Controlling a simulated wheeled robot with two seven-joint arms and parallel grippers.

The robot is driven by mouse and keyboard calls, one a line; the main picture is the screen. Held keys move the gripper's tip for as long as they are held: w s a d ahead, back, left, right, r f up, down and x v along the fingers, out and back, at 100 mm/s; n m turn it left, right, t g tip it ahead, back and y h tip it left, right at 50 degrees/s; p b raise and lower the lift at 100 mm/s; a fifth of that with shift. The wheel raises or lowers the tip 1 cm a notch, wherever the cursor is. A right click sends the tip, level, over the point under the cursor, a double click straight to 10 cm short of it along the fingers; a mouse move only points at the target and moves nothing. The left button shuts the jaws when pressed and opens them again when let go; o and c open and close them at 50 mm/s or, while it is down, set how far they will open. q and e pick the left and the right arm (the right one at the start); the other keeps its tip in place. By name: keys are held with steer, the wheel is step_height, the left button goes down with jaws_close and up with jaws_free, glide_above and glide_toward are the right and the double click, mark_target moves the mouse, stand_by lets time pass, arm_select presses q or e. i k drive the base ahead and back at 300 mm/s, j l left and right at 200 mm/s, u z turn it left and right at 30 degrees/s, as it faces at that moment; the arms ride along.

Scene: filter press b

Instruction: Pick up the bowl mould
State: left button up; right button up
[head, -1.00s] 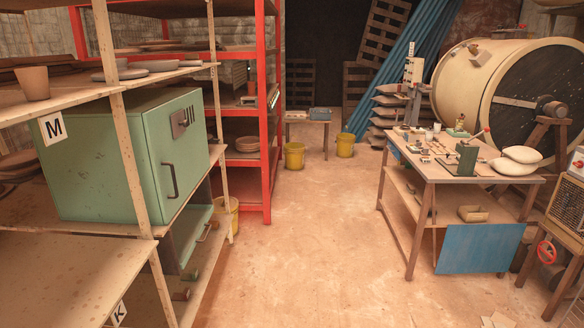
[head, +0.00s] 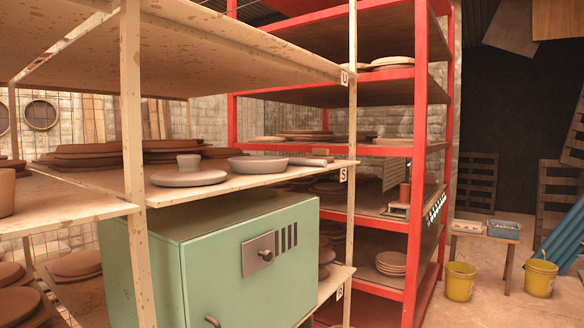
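A shallow round grey bowl-like piece (head: 257,166) sits on the pale shelf above the green cabinet. To its left, a round disc (head: 189,179) lies near the shelf edge, with a small pale knob-shaped piece (head: 188,161) on or behind it. I cannot tell for sure which piece is the bowl mould. Neither of my grippers shows in the head view.
The green cabinet (head: 235,262) stands under the pale shelf (head: 160,196), whose upright posts (head: 132,150) stand in front. A red rack (head: 417,200) with stacked discs stands behind. Yellow buckets (head: 460,281) and a small table (head: 484,238) are at right, with open floor (head: 490,312).

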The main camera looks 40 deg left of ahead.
mark_target(257, 165)
steer(key=i, duration=1.9)
steer(key=i+u, duration=0.3)
steer(key=i+l+u, duration=0.3)
steer(key=i, duration=0.15)
steer(key=i+l+u, duration=0.15)
steer(key=i+u, duration=0.15)
steer(key=u, duration=2.1)
